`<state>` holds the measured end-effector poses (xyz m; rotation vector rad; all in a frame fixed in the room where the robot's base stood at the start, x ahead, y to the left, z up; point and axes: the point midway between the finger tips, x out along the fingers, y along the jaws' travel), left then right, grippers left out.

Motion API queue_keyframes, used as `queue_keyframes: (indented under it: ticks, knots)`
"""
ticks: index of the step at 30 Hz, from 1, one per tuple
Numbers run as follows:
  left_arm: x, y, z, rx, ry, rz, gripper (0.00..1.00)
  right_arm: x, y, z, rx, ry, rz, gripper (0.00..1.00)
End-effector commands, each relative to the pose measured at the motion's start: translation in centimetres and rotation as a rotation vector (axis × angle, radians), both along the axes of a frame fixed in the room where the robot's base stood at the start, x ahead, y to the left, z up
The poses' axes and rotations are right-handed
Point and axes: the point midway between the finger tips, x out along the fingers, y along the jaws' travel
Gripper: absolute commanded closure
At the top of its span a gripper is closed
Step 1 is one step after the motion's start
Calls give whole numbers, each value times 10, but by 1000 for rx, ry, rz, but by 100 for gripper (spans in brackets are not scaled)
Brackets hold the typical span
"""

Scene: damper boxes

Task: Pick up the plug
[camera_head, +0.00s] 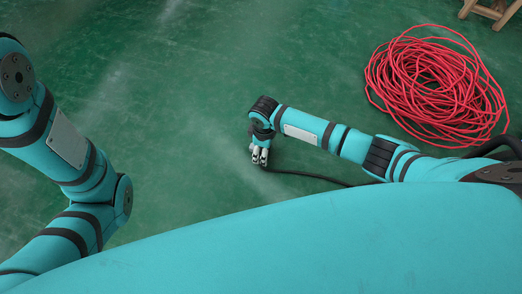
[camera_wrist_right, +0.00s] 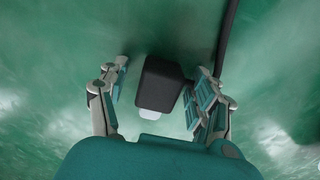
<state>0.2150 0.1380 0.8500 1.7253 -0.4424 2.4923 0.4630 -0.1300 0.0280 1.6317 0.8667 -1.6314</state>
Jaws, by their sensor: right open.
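The plug (camera_wrist_right: 160,83) is a black block with a pale end, seen in the right wrist view between the two fingers of my right gripper (camera_wrist_right: 160,88). The fingers are open, with a gap to the plug on the left side and the right finger close to it. I cannot tell whether the right finger touches it. In the head view my right gripper (camera_head: 260,156) points down at the green floor and hides the plug. A black cable (camera_head: 310,176) runs from there to the right; it also shows in the right wrist view (camera_wrist_right: 228,35). My left gripper is out of view.
A coil of red cable (camera_head: 435,85) lies on the floor at the upper right. Wooden legs (camera_head: 490,10) of some object stand at the top right corner. The green floor (camera_head: 200,80) is clear at the middle and upper left.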

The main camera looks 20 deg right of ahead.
Motion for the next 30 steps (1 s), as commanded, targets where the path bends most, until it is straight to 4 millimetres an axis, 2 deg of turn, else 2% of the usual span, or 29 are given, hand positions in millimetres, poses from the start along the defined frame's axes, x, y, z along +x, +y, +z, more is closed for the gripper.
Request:
queue_keyframes:
  ticks: [3,18,30]
  knots:
    - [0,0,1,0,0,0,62,0,0,1,0,0,0,35]
    - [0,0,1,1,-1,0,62,0,0,1,0,0,0,100]
    - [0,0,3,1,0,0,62,0,0,3,1,-1,0,100]
